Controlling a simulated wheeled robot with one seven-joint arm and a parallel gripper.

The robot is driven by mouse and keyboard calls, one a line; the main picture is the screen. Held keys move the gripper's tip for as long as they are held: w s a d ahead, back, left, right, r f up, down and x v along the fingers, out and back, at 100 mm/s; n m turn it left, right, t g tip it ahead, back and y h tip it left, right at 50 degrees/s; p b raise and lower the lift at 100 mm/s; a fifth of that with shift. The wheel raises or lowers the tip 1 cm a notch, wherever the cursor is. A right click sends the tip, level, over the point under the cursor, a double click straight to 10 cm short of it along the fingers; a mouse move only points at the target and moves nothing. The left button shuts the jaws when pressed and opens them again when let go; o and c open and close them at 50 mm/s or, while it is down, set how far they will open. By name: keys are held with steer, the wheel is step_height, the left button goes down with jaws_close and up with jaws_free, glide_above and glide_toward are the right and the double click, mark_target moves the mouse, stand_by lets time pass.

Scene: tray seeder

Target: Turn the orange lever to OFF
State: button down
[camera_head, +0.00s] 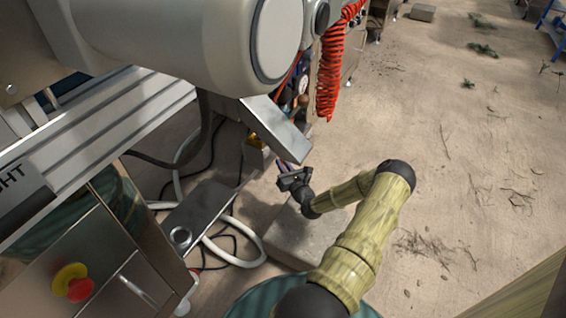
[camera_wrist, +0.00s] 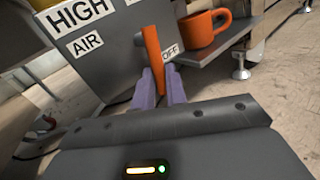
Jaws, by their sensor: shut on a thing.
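The orange lever (camera_wrist: 152,48) stands out from a grey panel in the wrist view, nearly upright and tilted slightly. The white OFF label (camera_wrist: 171,51) is just right of the lever. My gripper (camera_wrist: 159,76) has its two purple fingers on either side of the lever's lower part, shut on it. In the head view my gripper (camera_head: 283,165) reaches in under the machine's sloped metal chute. The lever cannot be made out clearly there.
The panel also carries a HIGH label (camera_wrist: 80,12) and an AIR label (camera_wrist: 86,43). An orange mug (camera_wrist: 207,29) sits on a grey shelf close right of the lever. In the head view, a coiled red hose (camera_head: 330,70) hangs nearby and a red stop button (camera_head: 72,284) is at lower left.

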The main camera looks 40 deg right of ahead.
steer(key=shift+w+d+f+n+t+p, duration=0.1)
steer(key=shift+d+n+t+p, duration=0.15)
steer(key=shift+n+p, duration=0.3)
steer(key=shift+w+d+f+n+t+p, duration=0.1)
steer(key=shift+d+n+t+p, duration=0.05)
steer(key=shift+n+t+p, duration=0.35)
steer(key=c, duration=1.7)
jaws_free()
steer(key=p+v, duration=0.2)
steer(key=v, duration=0.3)
steer(key=p+v, duration=0.3)
steer(key=v, duration=0.2)
steer(key=p+v, duration=0.2)
steer(key=v, duration=0.4)
steer(key=shift+s+r, duration=0.15)
steer(key=shift+r, duration=0.2)
steer(key=shift+s+a+f+p, duration=0.2)
steer(key=shift+s+p, duration=0.1)
steer(key=shift+s, duration=0.3)
